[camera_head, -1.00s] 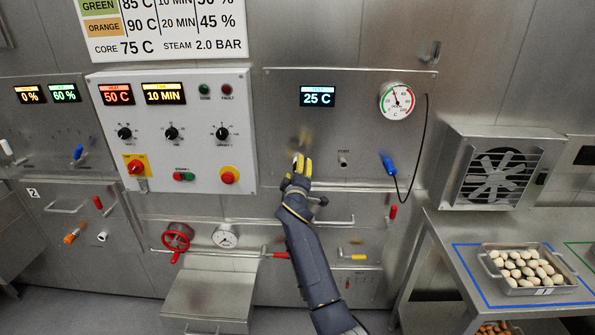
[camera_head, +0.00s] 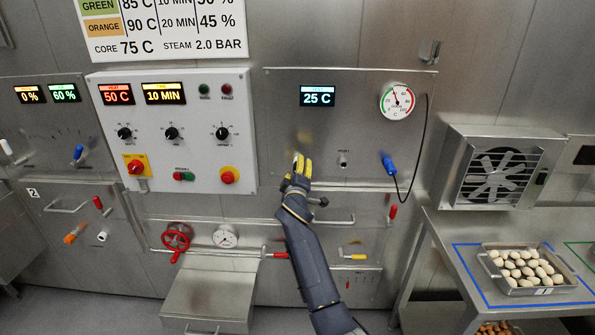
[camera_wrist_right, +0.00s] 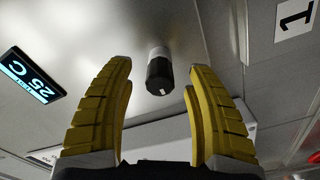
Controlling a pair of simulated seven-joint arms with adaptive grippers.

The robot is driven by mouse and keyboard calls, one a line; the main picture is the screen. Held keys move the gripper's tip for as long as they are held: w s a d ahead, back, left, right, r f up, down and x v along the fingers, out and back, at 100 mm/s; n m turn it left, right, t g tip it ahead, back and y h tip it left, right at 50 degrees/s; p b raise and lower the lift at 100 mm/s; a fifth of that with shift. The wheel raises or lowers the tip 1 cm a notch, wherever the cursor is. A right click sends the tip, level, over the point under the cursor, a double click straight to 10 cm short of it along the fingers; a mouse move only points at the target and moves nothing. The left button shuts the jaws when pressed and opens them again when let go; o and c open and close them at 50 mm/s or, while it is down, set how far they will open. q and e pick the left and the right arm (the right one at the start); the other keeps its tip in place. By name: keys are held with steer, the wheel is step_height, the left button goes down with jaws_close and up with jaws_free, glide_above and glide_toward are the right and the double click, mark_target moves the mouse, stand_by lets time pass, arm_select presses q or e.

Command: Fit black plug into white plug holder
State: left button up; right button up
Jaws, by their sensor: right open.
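My right gripper (camera_head: 302,168) is in front of the middle steel panel, below the 25 C display. It also shows in the right wrist view (camera_wrist_right: 163,105), where its yellow fingers are open and apart. Between and beyond them is a black plug (camera_wrist_right: 159,76), a short dark cylinder with a small white mark. A white collar (camera_wrist_right: 158,53), which looks like the white plug holder, sits behind it against the steel. The plug and collar look in line. The fingers do not visibly touch them. I cannot tell how deep the plug sits. My left gripper is out of view.
A small port (camera_head: 343,159) is right of my gripper. A blue-handled probe (camera_head: 388,164) hangs by a black cable farther right. A white control box (camera_head: 172,132) juts out on the left. Horizontal handles and a red valve wheel (camera_head: 177,236) are below.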

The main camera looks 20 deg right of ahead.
steer(key=v, duration=0.6)
steer(key=shift+s, duration=0.3)
steer(key=shift+a, duration=0.15)
stand_by(0.4)
